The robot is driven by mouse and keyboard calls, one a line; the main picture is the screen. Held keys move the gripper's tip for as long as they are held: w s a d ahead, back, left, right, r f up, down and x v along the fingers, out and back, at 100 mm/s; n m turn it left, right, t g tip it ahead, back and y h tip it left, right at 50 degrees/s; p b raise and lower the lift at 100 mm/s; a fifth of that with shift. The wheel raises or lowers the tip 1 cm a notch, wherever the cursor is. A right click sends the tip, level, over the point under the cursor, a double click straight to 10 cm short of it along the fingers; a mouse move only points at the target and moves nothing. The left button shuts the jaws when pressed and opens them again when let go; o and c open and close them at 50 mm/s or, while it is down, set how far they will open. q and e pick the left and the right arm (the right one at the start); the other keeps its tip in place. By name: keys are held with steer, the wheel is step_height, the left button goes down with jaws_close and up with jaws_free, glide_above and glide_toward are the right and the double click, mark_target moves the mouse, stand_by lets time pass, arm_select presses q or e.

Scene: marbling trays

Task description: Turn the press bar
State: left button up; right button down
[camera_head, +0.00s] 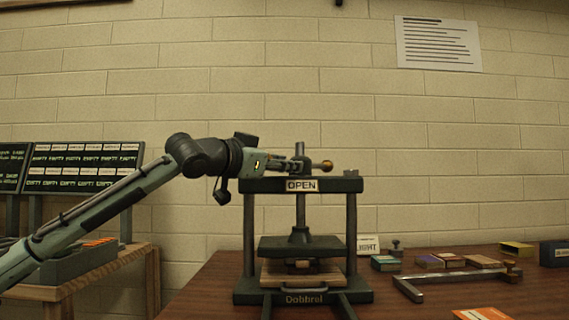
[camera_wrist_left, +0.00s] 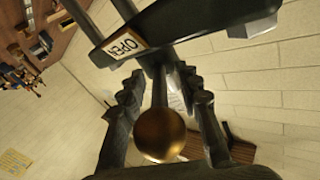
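The dark press (camera_head: 302,185) stands on the brown table with an "OPEN" label on its top beam. Its press bar ends in a brass ball (camera_head: 325,166) that points right in the head view. My left gripper (camera_head: 294,165) is at the bar above the beam, reaching in from the left. In the left wrist view the brass ball (camera_wrist_left: 160,135) lies between the two spread fingers (camera_wrist_left: 163,105), with gaps visible on both sides. The bar runs from the ball toward the press. My right gripper is not in view.
A wooden board (camera_head: 300,274) lies under the raised press plate (camera_head: 300,247). A metal bar frame (camera_head: 455,276) and several small boxes (camera_head: 385,263) are on the table to the right. A dark rack of labels (camera_head: 85,165) stands at left.

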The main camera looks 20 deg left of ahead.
arm_select(q)
steer(key=shift+w, duration=0.1)
jaws_close()
stand_by(0.3)
